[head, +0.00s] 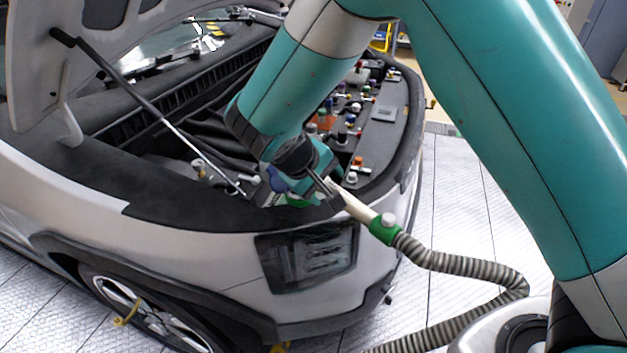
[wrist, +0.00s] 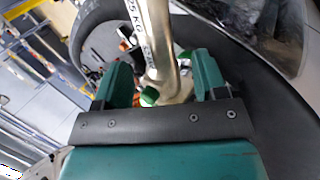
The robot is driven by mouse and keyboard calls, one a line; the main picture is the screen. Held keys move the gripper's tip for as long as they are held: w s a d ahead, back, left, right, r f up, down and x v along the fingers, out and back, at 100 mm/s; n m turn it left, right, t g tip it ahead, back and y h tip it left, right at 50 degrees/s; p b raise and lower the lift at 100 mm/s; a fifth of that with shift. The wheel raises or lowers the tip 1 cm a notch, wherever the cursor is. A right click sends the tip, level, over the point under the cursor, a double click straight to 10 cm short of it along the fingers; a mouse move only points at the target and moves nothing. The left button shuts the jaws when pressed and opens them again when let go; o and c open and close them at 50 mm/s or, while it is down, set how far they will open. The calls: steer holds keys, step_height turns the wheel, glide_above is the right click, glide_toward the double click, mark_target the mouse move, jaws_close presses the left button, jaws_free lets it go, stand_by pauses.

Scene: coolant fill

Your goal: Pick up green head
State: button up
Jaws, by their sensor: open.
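My gripper (head: 303,178) is at the front corner of the car's open engine bay in the head view. In the wrist view its two green fingers (wrist: 160,72) are apart. A pale metallic head (wrist: 158,40) with printed lettering and a small green part (wrist: 149,96) lies between them. I cannot tell whether either finger touches it. In the head view a pale tube (head: 350,205) runs from beside my gripper to a green collar (head: 384,229) on a grey ribbed hose (head: 460,265). A green patch (head: 298,200) shows under my gripper. My gripper hides much of the head there.
The silver car (head: 190,240) has its hood (head: 75,65) raised on a strut (head: 150,110). Several coloured caps and fittings (head: 350,110) fill the bay behind my gripper. The hose curves across the floor side at right. Tiled floor (head: 460,200) is clear beside the car.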

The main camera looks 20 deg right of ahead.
mark_target(330, 187)
steer(key=p+x, duration=0.1)
steer(key=x, duration=0.3)
steer(key=shift+s+d+f, duration=0.1)
steer(key=shift+d+f, duration=0.2)
steer(key=shift+d, duration=0.05)
steer(key=shift+c, duration=0.2)
jaws_close()
steer(key=shift+r, duration=0.15)
